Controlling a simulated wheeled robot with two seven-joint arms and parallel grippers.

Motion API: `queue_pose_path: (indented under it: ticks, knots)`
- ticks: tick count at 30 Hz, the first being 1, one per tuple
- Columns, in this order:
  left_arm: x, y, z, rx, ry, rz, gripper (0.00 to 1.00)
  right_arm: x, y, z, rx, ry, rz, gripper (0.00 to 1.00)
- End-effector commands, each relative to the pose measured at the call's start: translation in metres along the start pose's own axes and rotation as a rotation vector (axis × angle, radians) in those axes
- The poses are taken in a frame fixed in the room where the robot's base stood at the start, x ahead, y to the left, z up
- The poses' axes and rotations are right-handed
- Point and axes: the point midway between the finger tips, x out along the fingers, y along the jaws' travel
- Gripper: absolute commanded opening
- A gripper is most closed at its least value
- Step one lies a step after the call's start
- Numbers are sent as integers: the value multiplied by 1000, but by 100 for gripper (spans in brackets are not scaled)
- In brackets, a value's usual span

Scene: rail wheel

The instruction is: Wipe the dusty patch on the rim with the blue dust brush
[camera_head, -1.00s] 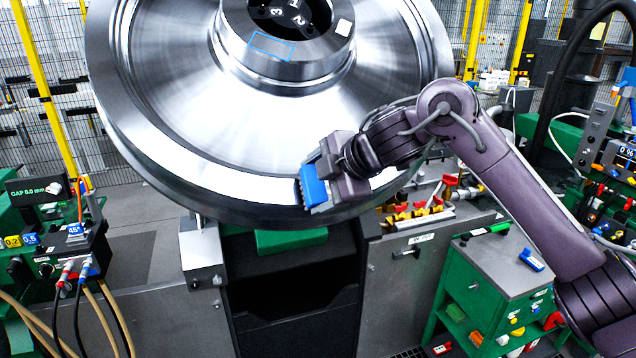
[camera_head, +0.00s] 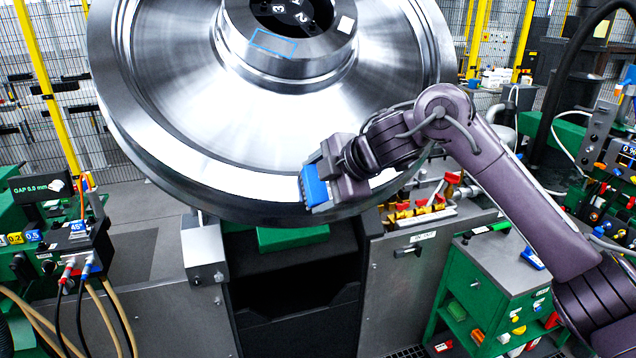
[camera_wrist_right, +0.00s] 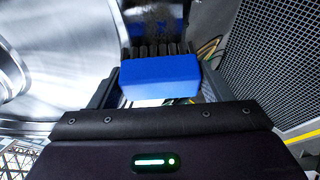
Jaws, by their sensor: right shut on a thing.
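The large shiny steel wheel (camera_head: 200,120) fills the upper middle of the head view, its face tilted toward me. My right gripper (camera_head: 326,183) is at the lower right part of its rim (camera_head: 230,195), shut on the blue dust brush (camera_head: 313,187). In the right wrist view the brush's blue block (camera_wrist_right: 160,78) sits between the fingers, with dark bristles (camera_wrist_right: 160,50) pointing away toward the rim. A dull, speckled dusty patch (camera_wrist_right: 155,12) shows just beyond the bristles. I cannot tell if the bristles touch it. My left gripper is not in view.
A green tool cart (camera_head: 500,275) stands at the lower right. A control box with hoses (camera_head: 75,240) stands at the left. A mesh panel (camera_wrist_right: 280,60) is right of the brush.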

Motion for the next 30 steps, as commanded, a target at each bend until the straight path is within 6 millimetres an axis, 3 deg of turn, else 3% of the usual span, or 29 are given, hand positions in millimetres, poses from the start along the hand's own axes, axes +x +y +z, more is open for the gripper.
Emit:
queue_pose_path:
  ticks: [30]
  knots:
    - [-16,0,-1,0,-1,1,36,-27,0,66,2,-1,0,54]
